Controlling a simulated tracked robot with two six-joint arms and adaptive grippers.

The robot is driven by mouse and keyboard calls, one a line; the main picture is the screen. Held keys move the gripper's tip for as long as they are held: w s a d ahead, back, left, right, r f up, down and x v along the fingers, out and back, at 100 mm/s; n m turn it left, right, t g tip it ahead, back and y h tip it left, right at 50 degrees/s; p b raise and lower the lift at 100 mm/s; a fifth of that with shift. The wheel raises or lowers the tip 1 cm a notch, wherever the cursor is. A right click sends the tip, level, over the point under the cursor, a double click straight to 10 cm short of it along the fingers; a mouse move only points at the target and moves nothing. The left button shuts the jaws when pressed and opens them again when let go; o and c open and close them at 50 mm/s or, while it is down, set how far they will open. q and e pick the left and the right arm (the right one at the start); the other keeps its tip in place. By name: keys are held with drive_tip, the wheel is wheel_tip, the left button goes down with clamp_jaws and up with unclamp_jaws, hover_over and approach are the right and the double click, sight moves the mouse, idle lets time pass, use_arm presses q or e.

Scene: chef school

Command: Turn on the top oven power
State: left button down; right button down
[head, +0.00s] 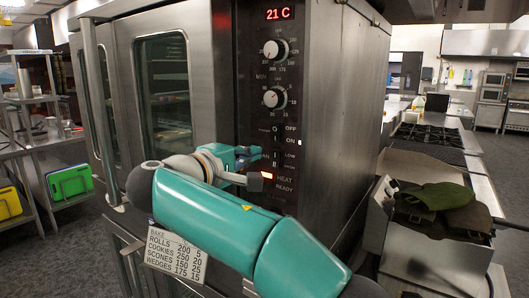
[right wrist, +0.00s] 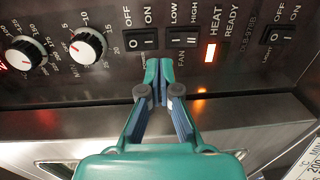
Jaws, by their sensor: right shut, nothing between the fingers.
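The steel oven's dark control panel (head: 308,75) faces me, with a red display (head: 278,14) reading 21 C. The black power switch (head: 275,135), marked OFF and ON, sits below two knobs; it also shows in the right wrist view (right wrist: 141,39). I cannot tell which way it is pressed. My right gripper (head: 254,153) is shut and empty, close to the panel. In the right wrist view its fingertips (right wrist: 158,66) lie just below and between the power switch and the fan switch (right wrist: 183,39). I cannot tell whether they touch the panel. My left gripper is not in view.
An orange HEAT READY light (right wrist: 210,52) glows beside the fan switch. Two temperature and timer knobs (right wrist: 87,46) sit on the other side. A light switch (right wrist: 278,35) is farther right. A baking chart (head: 175,252) hangs below my arm.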

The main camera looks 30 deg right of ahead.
drive_tip(key=f+b+v, duration=0.1)
drive_tip(key=v, duration=0.5)
drive_tip(key=shift+a, duration=0.45)
drive_tip(key=shift+s+f, duration=0.1)
drive_tip(key=shift+f, duration=0.1)
drive_tip(key=w+a+f+n+y, duration=0.1)
drive_tip(key=w+f+n+y, duration=0.25)
drive_tip(key=f, duration=0.75)
drive_tip(key=w+a+f+n+y, duration=0.2)
drive_tip(key=w+f+n+y, duration=0.15)
drive_tip(key=f, duration=0.75)
wheel_tip(320, 180, down, 18)
drive_tip(key=s+a+g+y, duration=0.2)
drive_tip(key=y, duration=0.1)
drive_tip(key=s+a+f+m+g+y, duration=0.2)
drive_tip(key=s+f+g+y, duration=0.15)
drive_tip(key=s+f, duration=0.55)
drive_tip(key=s+a+f+m+g+y, duration=0.15)
drive_tip(key=s+a+f+y, duration=0.35)
drive_tip(key=f, duration=0.6)
drive_tip(key=s+f+m, duration=0.2)
drive_tip(key=s+m, duration=0.1)
drive_tip(key=s, duration=0.2)
drive_tip(key=s+d+f+m+y, duration=0.1)
drive_tip(key=s+f+m, duration=0.1)
drive_tip(key=s+m, duration=0.2)
drive_tip(key=s+d+f+m, duration=0.1)
drive_tip(key=s+f+m, duration=0.2)
drive_tip(key=s, duration=0.4)
drive_tip(key=shift+d, duration=0.25)
